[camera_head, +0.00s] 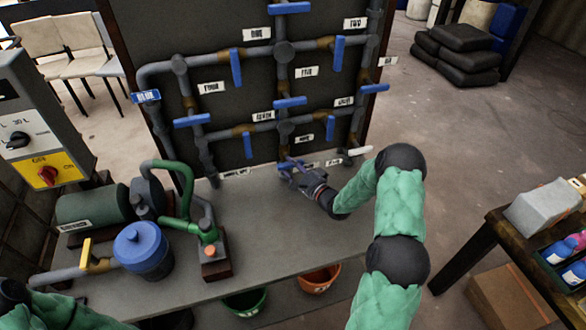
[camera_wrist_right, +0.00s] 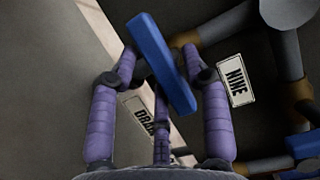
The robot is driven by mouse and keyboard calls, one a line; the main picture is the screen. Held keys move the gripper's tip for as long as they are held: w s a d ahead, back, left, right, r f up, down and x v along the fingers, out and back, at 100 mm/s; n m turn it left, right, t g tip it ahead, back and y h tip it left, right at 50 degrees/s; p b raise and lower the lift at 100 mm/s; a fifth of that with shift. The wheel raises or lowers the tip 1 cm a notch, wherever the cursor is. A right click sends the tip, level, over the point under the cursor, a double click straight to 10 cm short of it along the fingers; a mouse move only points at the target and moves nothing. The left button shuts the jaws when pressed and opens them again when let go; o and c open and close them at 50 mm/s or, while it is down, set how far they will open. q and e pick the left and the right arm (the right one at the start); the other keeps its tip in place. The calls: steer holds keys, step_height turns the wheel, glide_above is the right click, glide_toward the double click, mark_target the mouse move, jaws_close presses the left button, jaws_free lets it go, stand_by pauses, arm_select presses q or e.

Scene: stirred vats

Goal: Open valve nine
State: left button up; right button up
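Valve nine's blue lever (camera_wrist_right: 163,62) is beside the white NINE label (camera_wrist_right: 235,80) in the right wrist view. It stands at a slant among the purple fingers of my right gripper (camera_wrist_right: 158,58). The fingertips are apart on either side of the lever, with narrow gaps, and I cannot make out firm contact. In the head view my right gripper (camera_head: 298,172) is at the low middle of the pipe panel, and its hand partly hides the lever (camera_head: 291,165). Only part of my left arm shows at the lower left; its gripper is out of frame.
The dark panel carries several other blue levers, such as one (camera_head: 303,130) just above. A DRAIN label (camera_wrist_right: 145,118) is beside my fingers. A green pump (camera_head: 180,205) and blue-lidded container (camera_head: 142,248) stand on the bench (camera_head: 262,225). A side table (camera_head: 492,228) is at right.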

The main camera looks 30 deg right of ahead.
jaws_close()
steer(key=n+g+p, duration=0.1)
steer(key=n, duration=0.2)
steer(key=shift+r, duration=0.2)
steer(key=n+g+h, duration=0.1)
steer(key=n, duration=0.2)
steer(key=shift+d+g, duration=0.1)
steer(key=shift+g, duration=0.2)
steer(key=shift+n+g+h, duration=0.4)
steer(key=shift+n+h, duration=0.4)
steer(key=shift+n, duration=0.3)
steer(key=n+h+b, duration=0.1)
steer(key=n, duration=0.2)
steer(key=shift+r+g+h+b, duration=0.15)
steer(key=shift+g+h+b, duration=0.15)
steer(key=shift+g+b, duration=0.1)
steer(key=shift+r+n+g+h+b, duration=0.1)
steer(key=shift+n+g+h+b, duration=0.25)
steer(key=shift+n+h, duration=0.6)
steer(key=shift+n, duration=0.25)
